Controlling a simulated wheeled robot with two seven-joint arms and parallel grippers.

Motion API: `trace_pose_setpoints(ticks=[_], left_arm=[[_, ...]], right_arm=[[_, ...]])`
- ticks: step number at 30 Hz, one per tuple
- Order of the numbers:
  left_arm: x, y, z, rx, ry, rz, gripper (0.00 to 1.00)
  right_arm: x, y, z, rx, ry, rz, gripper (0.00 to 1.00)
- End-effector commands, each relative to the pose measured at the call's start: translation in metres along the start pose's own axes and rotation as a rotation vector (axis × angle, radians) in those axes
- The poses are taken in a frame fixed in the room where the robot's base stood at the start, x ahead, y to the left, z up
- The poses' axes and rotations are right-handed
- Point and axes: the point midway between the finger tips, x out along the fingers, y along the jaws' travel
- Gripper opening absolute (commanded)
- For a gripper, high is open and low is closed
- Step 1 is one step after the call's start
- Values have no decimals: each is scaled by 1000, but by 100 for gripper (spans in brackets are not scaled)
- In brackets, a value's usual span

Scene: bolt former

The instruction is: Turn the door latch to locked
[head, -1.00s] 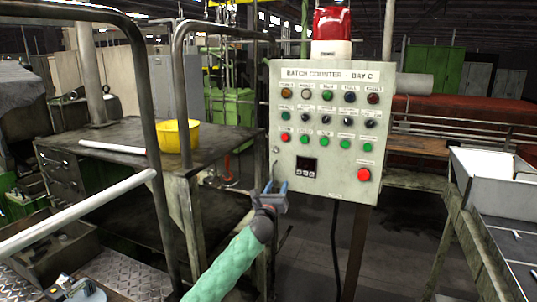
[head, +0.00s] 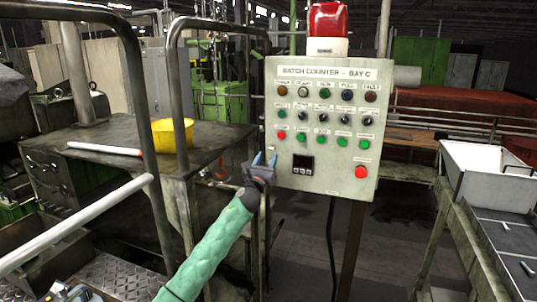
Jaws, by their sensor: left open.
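The grey control box (head: 291,212) labelled "BATCH COUNTER - BAY C" stands on a post right of centre, its front facing me. The door latch is too small to make out clearly; the lower left edge of the box, where small fittings sit, is beside my gripper. My left gripper (head: 265,158), with blue fingertips and a green-sleeved arm, is open and empty at that edge. I cannot tell whether it touches the box. My right gripper is not in view.
A red beacon (head: 327,20) tops the box. Metal handrails (head: 174,95) rise close on the left. Behind them is a dark workbench (head: 100,138) with a yellow bowl (head: 172,134). A white tray (head: 487,177) stands at the right. Floor below the box is clear.

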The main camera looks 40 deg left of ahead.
Motion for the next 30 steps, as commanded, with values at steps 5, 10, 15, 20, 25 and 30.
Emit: trace_pose_setpoints(ticks=[5,10,15,20,25,30], left_arm=[[19,0,1,-2,-1,0,44],[26,0,0,0,0,0,44],[28,0,0,0,0,0,44],[28,0,0,0,0,0,40],[28,0,0,0,0,0,7],[27,0,0,-2,0,0,0]], right_arm=[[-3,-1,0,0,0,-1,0],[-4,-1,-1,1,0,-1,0],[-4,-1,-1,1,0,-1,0],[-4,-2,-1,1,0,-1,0],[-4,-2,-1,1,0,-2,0],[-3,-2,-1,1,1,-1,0]])
